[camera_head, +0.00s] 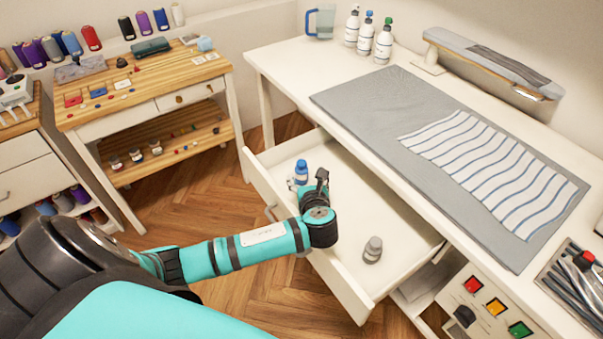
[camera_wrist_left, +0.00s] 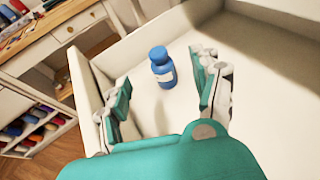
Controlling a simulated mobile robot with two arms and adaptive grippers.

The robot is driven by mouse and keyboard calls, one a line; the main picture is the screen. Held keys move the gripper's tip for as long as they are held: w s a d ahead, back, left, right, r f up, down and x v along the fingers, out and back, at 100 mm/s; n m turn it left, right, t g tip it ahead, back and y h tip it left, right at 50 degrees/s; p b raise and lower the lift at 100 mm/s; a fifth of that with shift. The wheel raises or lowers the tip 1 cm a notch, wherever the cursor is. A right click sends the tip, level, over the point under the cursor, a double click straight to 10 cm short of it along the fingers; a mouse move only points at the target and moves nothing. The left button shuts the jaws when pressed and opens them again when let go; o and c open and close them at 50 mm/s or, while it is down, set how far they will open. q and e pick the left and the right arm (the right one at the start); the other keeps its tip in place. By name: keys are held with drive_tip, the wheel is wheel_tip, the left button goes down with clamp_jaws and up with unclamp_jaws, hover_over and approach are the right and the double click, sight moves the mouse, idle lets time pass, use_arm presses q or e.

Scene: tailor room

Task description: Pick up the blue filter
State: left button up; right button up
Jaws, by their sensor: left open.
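The blue filter (camera_head: 301,172) looks like a small blue bottle with a white label. It stands upright in the open white drawer (camera_head: 343,268), near the drawer's far left end. In the left wrist view the blue filter (camera_wrist_left: 162,68) stands ahead of my left gripper, between the lines of its two fingers and apart from them. My left gripper (camera_head: 308,180) is open and empty, over the drawer close to the filter. It also shows in the left wrist view (camera_wrist_left: 165,88). My right gripper is not in view.
A grey bottle (camera_head: 373,249) stands in the same drawer, nearer the front. The drawer walls rise around both. The white table (camera_head: 285,57) with a grey mat (camera_head: 365,98) overhangs the drawer on the right. A wooden-topped table (camera_head: 150,84) stands at the back left.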

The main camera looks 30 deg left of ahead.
sight(302, 165)
use_arm(q)
drive_tip(key=x, duration=0.3)
drive_tip(key=shift+w+a+f, duration=0.15)
drive_tip(key=shift+w+f, duration=0.05)
drive_tip(key=shift+w+a+f, duration=0.15)
drive_tip(key=shift+w+a, duration=0.15)
drive_tip(key=shift+w, duration=0.05)
drive_tip(key=x, duration=0.4)
drive_tip(key=shift+a, duration=0.25)
drive_tip(key=shift+w+a+f, duration=0.2)
drive_tip(key=shift+w+a, duration=0.05)
drive_tip(key=shift+w, duration=0.05)
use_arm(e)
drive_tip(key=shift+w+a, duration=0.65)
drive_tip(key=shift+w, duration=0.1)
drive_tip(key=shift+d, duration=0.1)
use_arm(q)
drive_tip(key=c, duration=0.4)
clamp_jaws()
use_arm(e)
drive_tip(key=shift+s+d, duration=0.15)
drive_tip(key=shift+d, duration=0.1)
